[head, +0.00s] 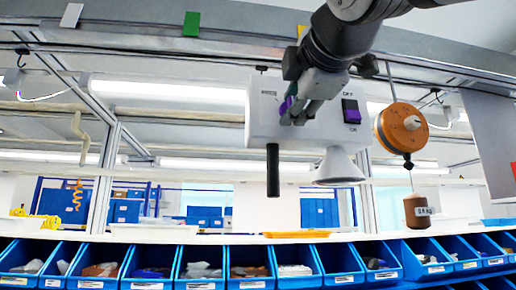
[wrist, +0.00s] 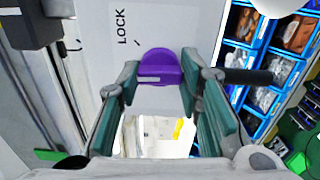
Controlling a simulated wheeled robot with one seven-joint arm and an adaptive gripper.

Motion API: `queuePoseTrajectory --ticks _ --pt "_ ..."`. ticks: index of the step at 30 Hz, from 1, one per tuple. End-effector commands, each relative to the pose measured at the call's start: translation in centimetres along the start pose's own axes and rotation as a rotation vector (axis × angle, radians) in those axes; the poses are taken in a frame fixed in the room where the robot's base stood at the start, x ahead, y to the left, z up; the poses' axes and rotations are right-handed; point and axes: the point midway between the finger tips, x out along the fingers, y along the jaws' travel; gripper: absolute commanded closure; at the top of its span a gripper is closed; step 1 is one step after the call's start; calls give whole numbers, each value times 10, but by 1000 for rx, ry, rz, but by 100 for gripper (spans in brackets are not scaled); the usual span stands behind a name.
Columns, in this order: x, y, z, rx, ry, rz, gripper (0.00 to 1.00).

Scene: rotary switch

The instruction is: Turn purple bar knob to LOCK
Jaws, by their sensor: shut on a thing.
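The purple bar knob (wrist: 160,62) is on the front face of a light grey box (head: 262,125). In the wrist view it sits between my gripper's (wrist: 160,82) two green-padded fingers, which are closed on its sides. The word LOCK (wrist: 121,27) is printed on the box to the upper left of the knob, with a short dark tick near it. A pale line on the knob's bar lies roughly level in the wrist view, not aimed at that tick. In the head view my gripper (head: 290,112) covers much of the knob (head: 284,107).
A black-and-purple switch (head: 351,111) under an OFF label is right of my gripper. A black handle (head: 273,170) and a grey cone (head: 338,167) hang under the box. An orange round device (head: 402,128) hangs at right. Blue bins (head: 205,268) line the bench below.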

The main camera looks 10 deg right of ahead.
Motion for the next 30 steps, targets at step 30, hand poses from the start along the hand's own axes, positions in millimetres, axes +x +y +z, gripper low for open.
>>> queuePoseTrajectory --ticks 30 --pt "1 -2 0 797 -2 -3 95"
